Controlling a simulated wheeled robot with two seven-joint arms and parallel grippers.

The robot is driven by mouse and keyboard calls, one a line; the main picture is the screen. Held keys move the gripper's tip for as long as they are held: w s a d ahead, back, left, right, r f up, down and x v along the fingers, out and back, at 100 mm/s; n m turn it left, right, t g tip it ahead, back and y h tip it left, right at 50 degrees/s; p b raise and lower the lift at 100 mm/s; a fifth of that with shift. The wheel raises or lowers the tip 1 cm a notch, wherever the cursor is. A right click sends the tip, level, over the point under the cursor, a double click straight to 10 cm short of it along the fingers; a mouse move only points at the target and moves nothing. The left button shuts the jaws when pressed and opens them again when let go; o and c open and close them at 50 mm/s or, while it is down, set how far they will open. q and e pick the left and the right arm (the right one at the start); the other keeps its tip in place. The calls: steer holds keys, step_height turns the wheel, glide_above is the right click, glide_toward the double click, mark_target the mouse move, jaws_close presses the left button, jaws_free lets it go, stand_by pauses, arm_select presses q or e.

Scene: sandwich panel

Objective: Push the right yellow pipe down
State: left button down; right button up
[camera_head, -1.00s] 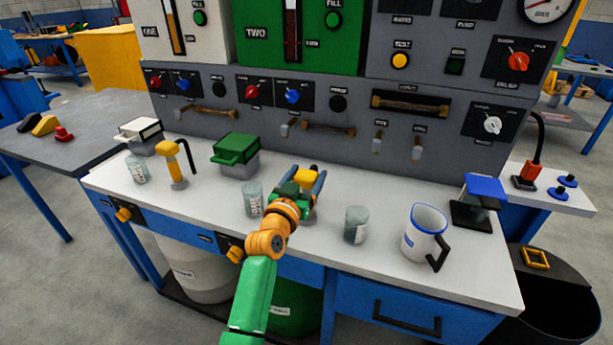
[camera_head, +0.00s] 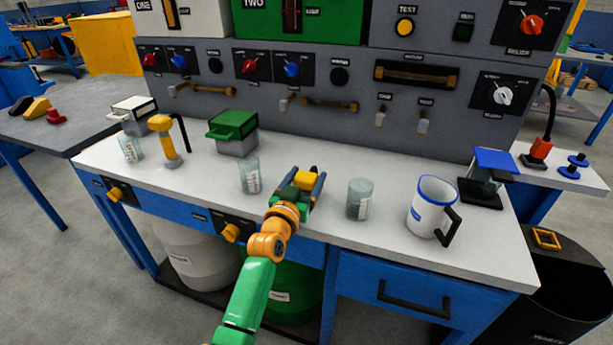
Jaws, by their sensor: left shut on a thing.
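The right yellow pipe (camera_head: 307,181) shows as a yellow head at the jaws of my left gripper (camera_head: 304,184), between two beakers on the white bench. The gripper is shut on it. The gripper and wrist hide most of its lower part and base. The left yellow pipe (camera_head: 163,139) stands upright at the left of the bench, with a black hose behind it; nothing touches it. My right gripper is not in view.
Beakers (camera_head: 250,176) and (camera_head: 360,199) stand close on either side of my left gripper. A white mug (camera_head: 428,207) is farther right. A green-lidded box (camera_head: 233,130) stands behind left. The grey control panel (camera_head: 330,130) rises behind the bench.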

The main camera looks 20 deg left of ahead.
arm_select(q)
steer(key=shift+f, duration=0.4)
jaws_free()
steer(key=shift+s+r, duration=0.15)
steer(key=s+p, duration=0.1)
steer(key=s, duration=0.5)
steer(key=shift+s+a+p, duration=0.1)
steer(key=shift+s+p, duration=0.25)
steer(key=shift+s, duration=0.05)
